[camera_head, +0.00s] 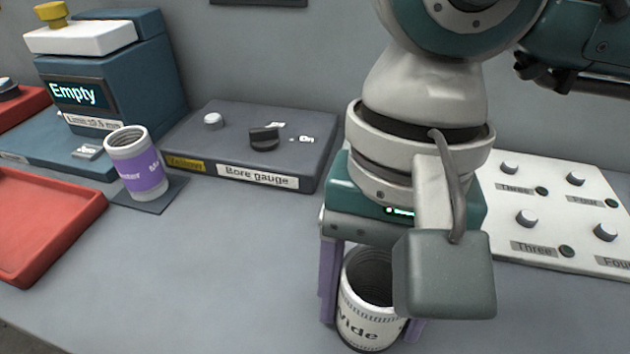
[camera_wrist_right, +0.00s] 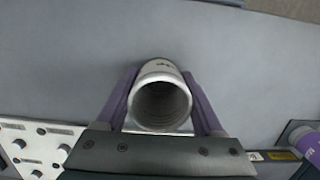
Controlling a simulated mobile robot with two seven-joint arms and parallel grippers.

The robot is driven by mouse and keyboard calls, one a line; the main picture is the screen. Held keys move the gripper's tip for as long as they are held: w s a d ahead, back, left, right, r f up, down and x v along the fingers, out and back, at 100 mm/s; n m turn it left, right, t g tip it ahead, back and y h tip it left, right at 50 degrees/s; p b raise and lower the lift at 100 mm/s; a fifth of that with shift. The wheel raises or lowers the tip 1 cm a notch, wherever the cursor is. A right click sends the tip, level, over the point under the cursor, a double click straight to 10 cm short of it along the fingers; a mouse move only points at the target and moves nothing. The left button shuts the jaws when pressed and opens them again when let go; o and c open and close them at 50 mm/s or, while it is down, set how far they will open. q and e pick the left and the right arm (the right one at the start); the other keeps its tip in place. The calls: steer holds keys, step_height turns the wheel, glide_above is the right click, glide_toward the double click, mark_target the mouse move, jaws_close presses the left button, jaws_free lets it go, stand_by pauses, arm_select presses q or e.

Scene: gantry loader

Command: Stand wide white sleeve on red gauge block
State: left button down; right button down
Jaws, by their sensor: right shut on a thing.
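The wide white sleeve (camera_head: 362,325), with a "Wide" label, stands upright near the front of the bench. My right gripper (camera_head: 372,318) points down with its purple fingers shut on both sides of it. In the right wrist view the sleeve (camera_wrist_right: 160,70) sits between the two fingers (camera_wrist_right: 160,82), its open bore facing the camera. I cannot tell whether its base touches the bench. Part of the sleeve is hidden behind my wrist camera housing. My left gripper is not in view.
A purple-labelled sleeve (camera_head: 143,178) stands on a dark pad left of the bore gauge unit (camera_head: 230,175). A blue machine reading "Empty" (camera_head: 115,90) is behind it. A white panel with knobs (camera_head: 550,195) is at right. The middle bench is clear.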

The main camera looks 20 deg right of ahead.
steer(key=shift+f, duration=0.15)
jaws_free()
steer(key=r, duration=0.4)
steer(key=w+r, duration=0.1)
steer(key=r, duration=0.3)
steer(key=d+r, duration=0.1)
steer(key=r, duration=0.3)
steer(key=shift+w+r, duration=0.15)
steer(key=shift+w, duration=0.1)
steer(key=shift+s, duration=0.1)
